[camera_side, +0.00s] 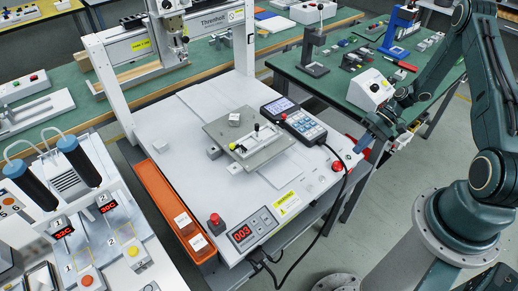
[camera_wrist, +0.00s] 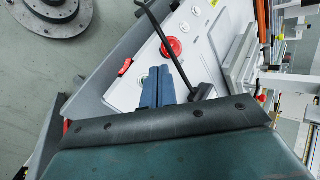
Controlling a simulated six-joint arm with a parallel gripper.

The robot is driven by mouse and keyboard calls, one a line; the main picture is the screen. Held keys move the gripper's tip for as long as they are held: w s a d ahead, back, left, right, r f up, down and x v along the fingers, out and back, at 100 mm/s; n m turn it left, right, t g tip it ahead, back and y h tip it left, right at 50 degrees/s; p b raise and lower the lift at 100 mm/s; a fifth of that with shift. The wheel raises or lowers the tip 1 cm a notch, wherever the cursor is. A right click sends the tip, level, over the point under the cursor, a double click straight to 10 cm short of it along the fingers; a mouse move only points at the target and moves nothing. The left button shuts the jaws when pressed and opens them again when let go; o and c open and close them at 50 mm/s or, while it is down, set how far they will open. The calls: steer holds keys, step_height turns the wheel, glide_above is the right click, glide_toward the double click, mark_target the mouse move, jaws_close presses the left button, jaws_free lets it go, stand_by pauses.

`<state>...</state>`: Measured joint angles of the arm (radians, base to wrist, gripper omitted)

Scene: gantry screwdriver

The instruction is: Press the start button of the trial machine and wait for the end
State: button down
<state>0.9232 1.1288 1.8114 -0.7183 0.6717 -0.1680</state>
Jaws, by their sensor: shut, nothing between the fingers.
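The white gantry machine (camera_side: 165,120) stands in the middle of the side view, with a lit red "003" display (camera_side: 241,234) on its front panel. A red mushroom button (camera_side: 215,221) sits at its front left, and a red button (camera_side: 337,166) on its right side beside a black cable. My gripper (camera_side: 366,143) is shut and empty at the machine's right edge, next to red parts there. In the wrist view its blue fingers (camera_wrist: 157,75) are together over the white panel, below a round red button (camera_wrist: 171,48) and right of a red switch (camera_wrist: 125,67). I cannot tell whether the fingertips touch anything.
A handheld keypad (camera_side: 293,119) lies on the machine beside a grey plate (camera_side: 248,137). Its black cable (camera_side: 345,185) loops down the right side and crosses close to my fingers. An orange tray (camera_side: 170,205) lines the left edge. A green bench (camera_side: 345,85) stands behind.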

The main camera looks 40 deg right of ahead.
steer(key=shift+s+r, duration=0.35)
steer(key=shift+r, duration=0.45)
steer(key=shift+s+r, duration=0.3)
steer(key=shift+r, duration=0.55)
step_height(320, 180, up, 10)
steer(key=shift+s+a, duration=0.1)
steer(key=s+a, duration=0.5)
steer(key=s, duration=0.5)
steer(key=shift+s, duration=0.25)
stand_by(0.4)
steer(key=shift+a, duration=0.1)
